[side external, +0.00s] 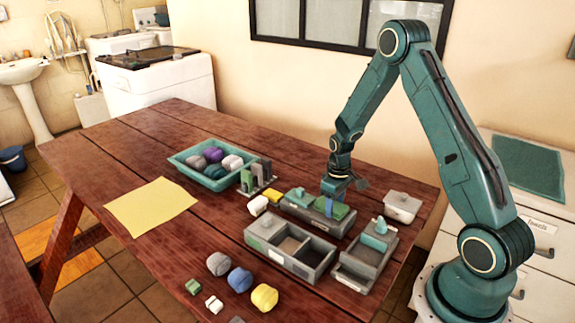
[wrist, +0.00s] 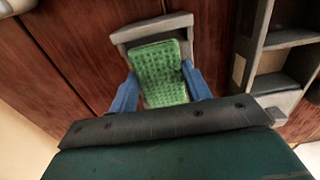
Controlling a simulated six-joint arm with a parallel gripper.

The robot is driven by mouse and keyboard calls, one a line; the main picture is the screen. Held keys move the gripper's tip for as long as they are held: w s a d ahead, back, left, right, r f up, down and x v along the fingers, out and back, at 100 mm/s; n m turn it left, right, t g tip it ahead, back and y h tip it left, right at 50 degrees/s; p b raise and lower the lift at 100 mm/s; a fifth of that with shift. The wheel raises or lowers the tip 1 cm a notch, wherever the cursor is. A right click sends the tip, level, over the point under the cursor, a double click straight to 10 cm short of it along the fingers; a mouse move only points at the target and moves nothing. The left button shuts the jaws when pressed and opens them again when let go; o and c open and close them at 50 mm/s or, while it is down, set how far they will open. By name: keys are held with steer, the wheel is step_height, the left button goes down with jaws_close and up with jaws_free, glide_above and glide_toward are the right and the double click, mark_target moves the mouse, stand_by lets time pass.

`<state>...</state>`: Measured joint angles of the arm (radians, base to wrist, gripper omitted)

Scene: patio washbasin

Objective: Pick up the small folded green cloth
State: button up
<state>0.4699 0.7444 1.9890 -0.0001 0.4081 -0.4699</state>
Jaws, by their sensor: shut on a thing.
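The small folded green cloth (wrist: 160,73) shows in the wrist view with a woven texture, between my gripper's two blue fingers. My gripper (wrist: 160,84) is shut on it, one finger against each side. In the side view my gripper (side external: 333,206) points down at a grey divided box (side external: 302,217), and a bit of the green cloth (side external: 339,211) shows at the fingers. A grey rim frames the far end of the cloth in the wrist view. I cannot tell whether the cloth is clear of the box floor.
A second grey divided box (side external: 284,262) and a grey tray with a teal item (side external: 367,256) stand in front. A lidded white box (side external: 402,208) is at the right. A teal tray (side external: 190,172) holds several rolled cloths. A yellow cloth (side external: 150,206) lies flat at left.

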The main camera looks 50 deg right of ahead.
mark_target(335, 206)
step_height(335, 206, up, 19)
steer(key=shift+f, duration=0.2)
stand_by(0.3)
stand_by(0.5)
